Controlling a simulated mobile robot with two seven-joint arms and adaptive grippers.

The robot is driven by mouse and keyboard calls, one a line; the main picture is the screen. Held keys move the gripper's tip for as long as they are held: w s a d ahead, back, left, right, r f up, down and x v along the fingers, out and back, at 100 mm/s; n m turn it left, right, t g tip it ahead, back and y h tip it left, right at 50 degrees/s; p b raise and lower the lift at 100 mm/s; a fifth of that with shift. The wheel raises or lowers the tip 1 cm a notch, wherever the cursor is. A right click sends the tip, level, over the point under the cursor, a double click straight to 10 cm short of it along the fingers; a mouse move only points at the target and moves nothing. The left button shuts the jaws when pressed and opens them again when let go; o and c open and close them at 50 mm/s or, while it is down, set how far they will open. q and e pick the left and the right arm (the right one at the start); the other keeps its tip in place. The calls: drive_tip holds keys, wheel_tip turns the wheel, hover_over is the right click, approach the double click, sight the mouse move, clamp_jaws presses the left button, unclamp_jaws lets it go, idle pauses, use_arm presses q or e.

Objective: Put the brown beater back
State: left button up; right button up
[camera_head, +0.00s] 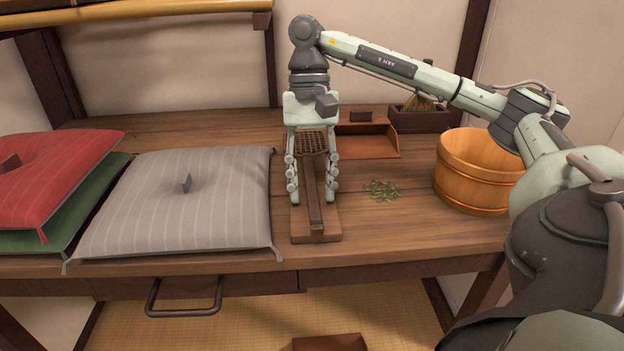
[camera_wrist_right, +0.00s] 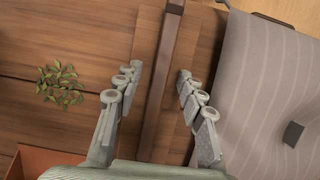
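The brown beater (camera_head: 313,190) lies on a light wooden board (camera_head: 331,226) on the wooden bench, its lattice head toward the back and its long handle toward the front. My right gripper (camera_head: 310,194) points down over it, open, with one finger on each side of the handle. In the right wrist view the handle (camera_wrist_right: 160,105) runs between the spread fingers (camera_wrist_right: 158,76), with a gap on both sides. Part of the beater is hidden behind the fingers. My left gripper is not in view.
Grey (camera_head: 150,205), red (camera_head: 50,170) and green (camera_head: 95,205) cushions cover the left side. An orange-brown dustpan (camera_head: 375,145) sits behind, green leaves (camera_head: 382,189) lie loose to the right, and a wooden bucket (camera_head: 470,180) stands further right. A dark box (camera_head: 425,120) is at the back.

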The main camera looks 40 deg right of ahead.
drive_tip(key=v, duration=1.2)
idle(0.3)
